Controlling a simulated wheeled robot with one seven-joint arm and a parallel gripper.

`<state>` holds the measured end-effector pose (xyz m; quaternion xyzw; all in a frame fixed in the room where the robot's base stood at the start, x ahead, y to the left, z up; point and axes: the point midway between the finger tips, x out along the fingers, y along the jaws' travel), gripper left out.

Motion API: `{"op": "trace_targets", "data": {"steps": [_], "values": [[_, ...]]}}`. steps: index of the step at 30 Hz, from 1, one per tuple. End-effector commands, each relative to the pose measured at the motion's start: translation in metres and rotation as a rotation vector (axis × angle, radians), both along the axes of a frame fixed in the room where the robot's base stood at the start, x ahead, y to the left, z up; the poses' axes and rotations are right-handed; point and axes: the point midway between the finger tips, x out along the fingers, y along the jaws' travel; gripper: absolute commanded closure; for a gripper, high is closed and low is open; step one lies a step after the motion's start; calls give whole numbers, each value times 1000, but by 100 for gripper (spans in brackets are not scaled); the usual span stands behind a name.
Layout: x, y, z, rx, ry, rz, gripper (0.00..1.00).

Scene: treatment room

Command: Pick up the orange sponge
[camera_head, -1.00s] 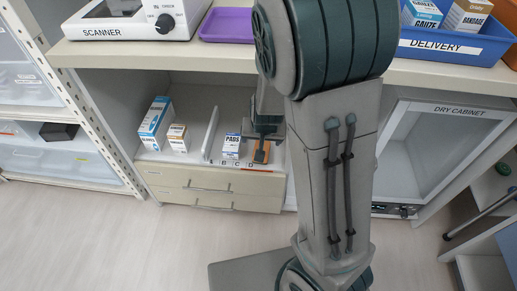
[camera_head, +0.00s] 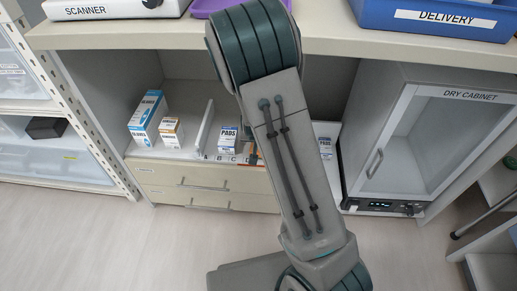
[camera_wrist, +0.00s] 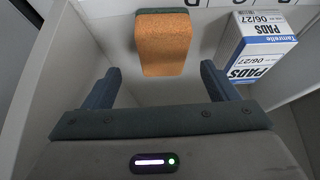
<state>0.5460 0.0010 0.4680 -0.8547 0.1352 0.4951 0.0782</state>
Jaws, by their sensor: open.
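The orange sponge (camera_wrist: 163,45) lies in a shelf compartment, with a dark green strip along its top edge in the wrist view. In the head view only a sliver of it (camera_head: 253,158) shows beside my arm. My gripper (camera_wrist: 160,70) is open and empty. Its two blue-grey fingers sit apart, one toward each side of the sponge's near end. The sponge appears just beyond the fingertips; I cannot tell whether it is between them in depth.
A PADS box (camera_wrist: 258,47) stands right of the sponge in the wrist view. A light divider wall (camera_wrist: 82,45) is close on the left. In the head view a counter (camera_head: 180,34) overhangs the shelf, and a dry cabinet (camera_head: 432,93) stands to the right.

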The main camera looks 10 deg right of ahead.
Motion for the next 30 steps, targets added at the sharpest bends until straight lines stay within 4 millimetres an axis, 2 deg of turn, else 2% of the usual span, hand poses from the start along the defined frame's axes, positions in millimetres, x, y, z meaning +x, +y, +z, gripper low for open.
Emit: {"op": "trace_targets", "data": {"steps": [5,12,21,26,27,30], "values": [[5,0,-14,0,0,-1,20],[19,-3,-44,0,0,-1,20],[22,-3,-46,0,0,0,20],[22,-3,-46,0,0,0,64],[22,-3,-46,0,0,0,68],[22,-3,-46,0,0,0,68]]}}
